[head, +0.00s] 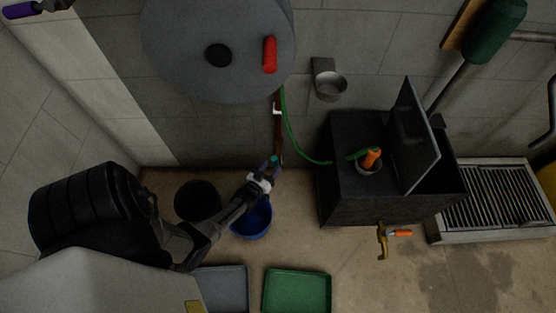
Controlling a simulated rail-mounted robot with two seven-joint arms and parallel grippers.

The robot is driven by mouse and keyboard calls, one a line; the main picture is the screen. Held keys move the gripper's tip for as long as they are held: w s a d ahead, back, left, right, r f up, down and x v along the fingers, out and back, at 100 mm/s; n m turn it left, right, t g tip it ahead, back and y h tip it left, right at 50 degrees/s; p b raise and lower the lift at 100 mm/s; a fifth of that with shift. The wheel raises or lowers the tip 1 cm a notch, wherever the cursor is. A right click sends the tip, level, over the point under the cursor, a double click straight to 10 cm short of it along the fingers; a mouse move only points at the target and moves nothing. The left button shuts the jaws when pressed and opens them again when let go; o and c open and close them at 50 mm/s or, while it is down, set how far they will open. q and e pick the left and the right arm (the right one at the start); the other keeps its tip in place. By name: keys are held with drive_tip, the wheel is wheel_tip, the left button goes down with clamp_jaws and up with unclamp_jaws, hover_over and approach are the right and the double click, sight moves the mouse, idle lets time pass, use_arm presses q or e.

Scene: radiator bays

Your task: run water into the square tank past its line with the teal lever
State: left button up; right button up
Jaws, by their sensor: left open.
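The square tank (345,200) is a dark box at the right of centre, with its lid (408,145) standing tilted up. A green hose (290,130) runs from the wall pipe to the tank. The tank's inside is dark, and no water level or line can be made out. A small teal piece (274,159), apparently the teal lever, shows low on the wall pipe. My left gripper (270,170) is open right by it; I cannot tell whether they touch. My right gripper is not in view.
A blue bucket (252,222) and a black bucket (197,202) stand below my left arm. A brass tap with an orange handle (399,233) is at the tank's front. A green tray (297,291) lies in front, a floor grate (490,195) at right.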

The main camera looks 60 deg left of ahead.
sight(276, 160)
use_arm(q)
drive_tip(key=b+x, duration=0.1)
drive_tip(key=x, duration=0.3)
drive_tip(key=shift+w+a+f+b, duration=0.1)
drive_tip(key=shift+w+a+b, duration=0.1)
drive_tip(key=shift+b, duration=0.1)
drive_tip(key=shift+w+a, duration=0.25)
drive_tip(key=shift+w, duration=0.3)
drive_tip(key=shift+c, duration=0.5)
drive_tip(key=shift+c, duration=0.8)
clamp_jaws()
